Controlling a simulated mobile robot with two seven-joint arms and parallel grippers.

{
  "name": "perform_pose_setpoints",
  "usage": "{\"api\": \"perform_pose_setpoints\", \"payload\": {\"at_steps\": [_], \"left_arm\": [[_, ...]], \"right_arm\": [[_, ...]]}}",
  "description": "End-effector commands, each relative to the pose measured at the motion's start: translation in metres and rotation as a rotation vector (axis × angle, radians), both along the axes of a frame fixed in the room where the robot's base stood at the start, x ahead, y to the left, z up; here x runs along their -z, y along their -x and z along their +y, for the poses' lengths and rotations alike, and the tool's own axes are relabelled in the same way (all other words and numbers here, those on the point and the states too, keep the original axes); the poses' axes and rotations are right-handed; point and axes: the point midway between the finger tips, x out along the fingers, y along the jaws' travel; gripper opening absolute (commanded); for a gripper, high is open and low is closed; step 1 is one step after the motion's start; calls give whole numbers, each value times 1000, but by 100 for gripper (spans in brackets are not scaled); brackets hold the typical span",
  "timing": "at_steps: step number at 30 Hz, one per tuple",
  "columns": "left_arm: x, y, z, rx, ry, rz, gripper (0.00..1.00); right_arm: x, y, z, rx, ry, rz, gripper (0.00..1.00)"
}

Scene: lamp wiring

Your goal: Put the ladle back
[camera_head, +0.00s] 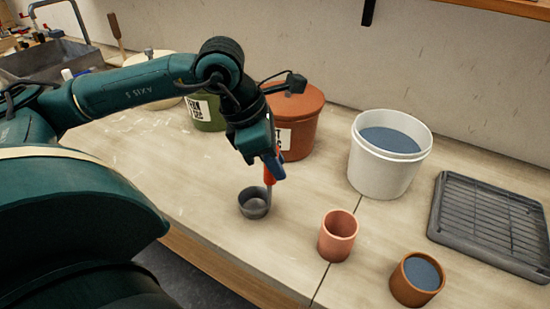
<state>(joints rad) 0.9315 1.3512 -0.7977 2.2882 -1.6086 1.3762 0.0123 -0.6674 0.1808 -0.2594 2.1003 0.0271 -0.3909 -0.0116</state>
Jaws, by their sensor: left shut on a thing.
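The ladle (254,203) has a grey cup and an upright handle with a red-orange grip. My left gripper (273,165) points down and is shut on the ladle's grip. The ladle's cup is on or just above the table, left of an empty terracotta cup (338,236); I cannot tell whether it touches the table. The inside of the ladle cup looks grey and empty. My right gripper is not in view.
A white bucket (385,170) of blue-grey glaze stands behind the cups. A brown cup (416,280) holds similar glaze. A dark slatted rack (492,222) lies at right. A lidded red-brown bucket (297,118) and a green bucket (207,114) stand behind my left arm.

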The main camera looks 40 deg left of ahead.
Motion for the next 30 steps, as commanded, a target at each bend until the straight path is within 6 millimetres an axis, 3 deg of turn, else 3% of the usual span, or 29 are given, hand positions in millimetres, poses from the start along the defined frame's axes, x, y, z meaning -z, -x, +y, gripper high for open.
{"api": "perform_pose_setpoints", "payload": {"at_steps": [2,3,10,22,30], "left_arm": [[5,0,0,0,1,-2,0],[3,0,0,0,1,-1,26],[2,0,0,0,1,1,45],[-9,1,2,-2,-1,-3,45],[-62,17,18,-2,-1,-6,45]], "right_arm": [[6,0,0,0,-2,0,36],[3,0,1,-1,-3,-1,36],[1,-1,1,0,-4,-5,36],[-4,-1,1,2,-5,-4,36],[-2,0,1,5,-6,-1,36]]}}
